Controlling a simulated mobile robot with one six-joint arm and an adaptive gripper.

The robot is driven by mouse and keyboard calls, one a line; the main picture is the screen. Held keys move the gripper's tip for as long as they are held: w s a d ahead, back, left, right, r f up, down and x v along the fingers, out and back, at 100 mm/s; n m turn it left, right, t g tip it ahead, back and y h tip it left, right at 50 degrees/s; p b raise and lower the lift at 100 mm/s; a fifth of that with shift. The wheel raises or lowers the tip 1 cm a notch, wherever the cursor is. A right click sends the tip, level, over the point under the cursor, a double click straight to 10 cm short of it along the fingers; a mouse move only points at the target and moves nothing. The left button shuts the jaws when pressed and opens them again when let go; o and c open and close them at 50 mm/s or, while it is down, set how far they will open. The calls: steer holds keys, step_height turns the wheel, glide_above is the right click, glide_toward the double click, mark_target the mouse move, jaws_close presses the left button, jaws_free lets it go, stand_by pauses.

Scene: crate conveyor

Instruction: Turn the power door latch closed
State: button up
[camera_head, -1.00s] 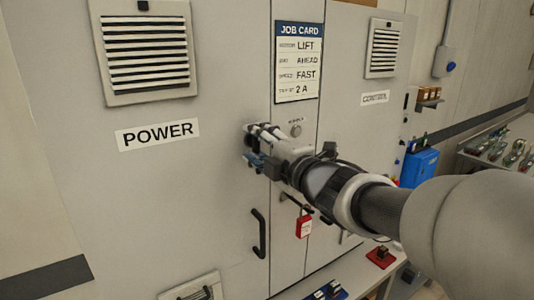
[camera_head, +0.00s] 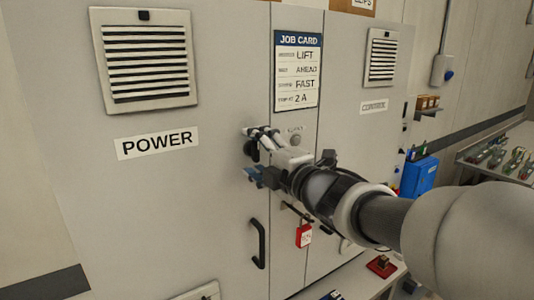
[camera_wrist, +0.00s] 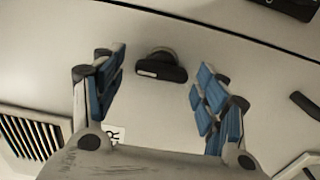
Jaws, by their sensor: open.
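The power door latch (camera_wrist: 161,72) is a dark bar-shaped knob with a pale strip, on a round base. In the wrist view it sits between my open fingers, its bar lying roughly along the door seam, with a gap to the pads on both sides. In the head view the latch (camera_head: 251,150) shows as a dark shape partly hidden by my fingers. My gripper (camera_head: 254,154) is open and empty at the power door's right edge, right of the POWER label (camera_head: 157,141). Its blue pads face each other in the wrist view (camera_wrist: 162,78).
A dark door handle (camera_head: 259,243) is below my gripper, and a red tag (camera_head: 304,235) hangs to its right. A job card (camera_head: 298,69) is above. The control door (camera_head: 360,80) is to the right, beside a blue box (camera_head: 420,174).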

steer(key=v, duration=1.2)
steer(key=shift+w+d, duration=0.1)
steer(key=s+d+f+m+g+h, duration=0.1)
steer(key=s+d+f+m+h, duration=0.2)
steer(key=d+f+m+h, duration=0.45)
steer(key=s+d+f+m+g+h, duration=0.15)
steer(key=s+d+m+h, duration=0.25)
steer(key=d+m, duration=0.45)
steer(key=s+a+f+m+g, duration=0.2)
steer(key=s+f+m+g, duration=0.2)
steer(key=s+f, duration=0.2)
steer(key=s+a+f+m+g+y, duration=0.1)
steer(key=s+a+f+m+g, duration=0.2)
steer(key=s+f, duration=0.4)
steer(key=s+m, duration=0.1)
steer(key=s, duration=0.3)
steer(key=shift+a+m+g, duration=0.25)
steer(key=shift+m+g, duration=0.1)
steer(key=shift+m, duration=0.05)
steer(key=shift+y, duration=0.25)
